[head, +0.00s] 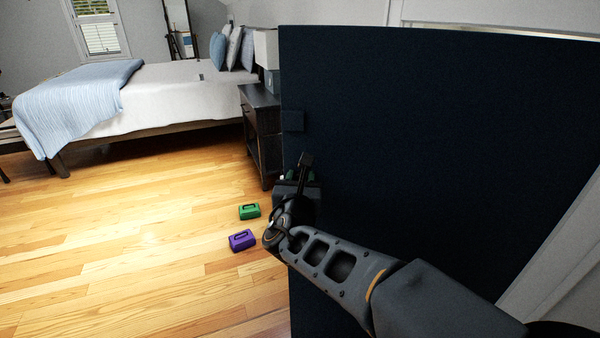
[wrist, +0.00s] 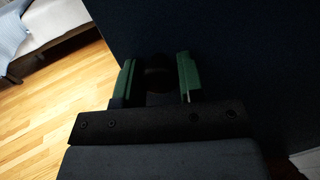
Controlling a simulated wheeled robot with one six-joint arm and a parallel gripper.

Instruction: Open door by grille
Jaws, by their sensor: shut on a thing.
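The dark navy door (head: 420,130) fills the right half of the head view, with the bedroom showing past its left edge. A small dark plate (head: 292,121) sits near that edge. My gripper (head: 301,177) is at the door's face near the left edge, below the plate. In the wrist view, the green fingers of my gripper (wrist: 156,80) stand on either side of a dark, rounded door handle (wrist: 157,72) and are shut on it. The handle's full shape is hidden in shadow. I cannot make out a grille in either view.
A green box (head: 249,211) and a purple box (head: 242,240) lie on the wood floor left of the door. A dark nightstand (head: 262,135) and a bed (head: 170,92) stand farther back. Floor at left is clear. White trim (head: 550,245) borders the door at right.

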